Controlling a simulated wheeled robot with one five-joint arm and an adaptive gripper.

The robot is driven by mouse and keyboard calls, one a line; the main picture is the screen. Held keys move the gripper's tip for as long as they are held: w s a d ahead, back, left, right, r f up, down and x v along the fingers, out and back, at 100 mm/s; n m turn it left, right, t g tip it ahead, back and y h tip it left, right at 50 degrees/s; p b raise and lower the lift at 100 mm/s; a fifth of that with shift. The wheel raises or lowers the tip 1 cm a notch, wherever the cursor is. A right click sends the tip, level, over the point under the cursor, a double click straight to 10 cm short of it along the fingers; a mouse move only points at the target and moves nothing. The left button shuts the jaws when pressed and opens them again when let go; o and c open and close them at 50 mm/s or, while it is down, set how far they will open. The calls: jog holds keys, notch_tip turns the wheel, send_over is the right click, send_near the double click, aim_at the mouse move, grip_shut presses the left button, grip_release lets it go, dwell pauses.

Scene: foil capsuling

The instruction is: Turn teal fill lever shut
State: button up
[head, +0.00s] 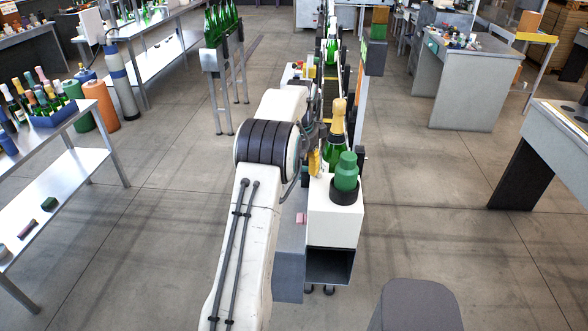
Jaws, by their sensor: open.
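My white arm reaches forward from the bottom of the head view to the capsuling machine. My gripper (313,130) is a small dark shape past the end of the arm, partly hidden by it, open, beside the machine's near end. I cannot make out a teal lever; it may be hidden behind my arm or be too small to tell. A green stepped knob-like part (346,172) stands upright in a black ring on the machine's white box (336,215). A green bottle with gold foil (337,125) stands just behind it, right of my gripper.
A conveyor line with green bottles (331,50) runs away behind the machine. A bottle rack (212,62) stands at the back left, and a bench with bottles (85,165) at the left. A grey seat back (418,305) is at the front right. Open floor lies on both sides.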

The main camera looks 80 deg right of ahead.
jog(key=shift+d+f, duration=0.15)
jog(key=shift+f, duration=0.5)
jog(key=shift+c, duration=0.3)
grip_shut()
